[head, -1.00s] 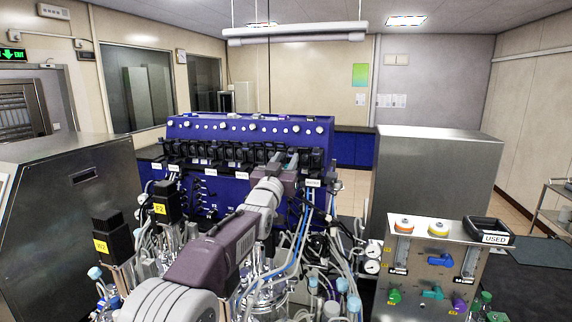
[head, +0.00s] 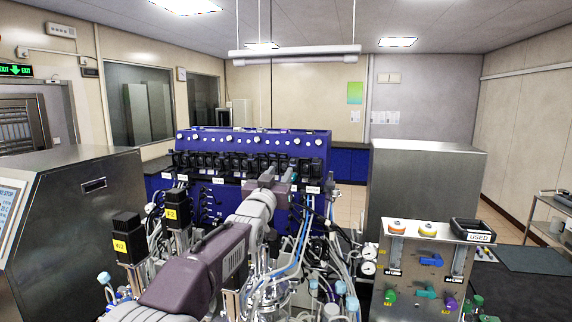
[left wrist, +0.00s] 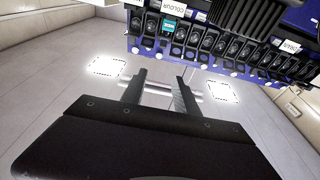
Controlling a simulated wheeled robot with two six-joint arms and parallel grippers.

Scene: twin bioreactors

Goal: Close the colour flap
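A white label reading COLOUR (left wrist: 178,8) shows upside down at the top of the left wrist view, on the row of black pump heads (left wrist: 235,45). A teal part (left wrist: 172,27) shows at the pump head beside that label, unlike its black neighbours; I cannot tell the exact angle of the flap there. My left gripper (head: 275,173) is in front of the right part of the row in the head view. In the left wrist view its two fingers (left wrist: 161,78) are apart with nothing between them. My right gripper is not in view.
The blue bioreactor unit (head: 250,143) carries the row. Tubes, cables and vessels crowd the space below. A steel panel with coloured knobs (head: 425,270) and a black bin marked USED (head: 473,231) stand at the right. Steel cabinets (head: 430,195) flank the bench.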

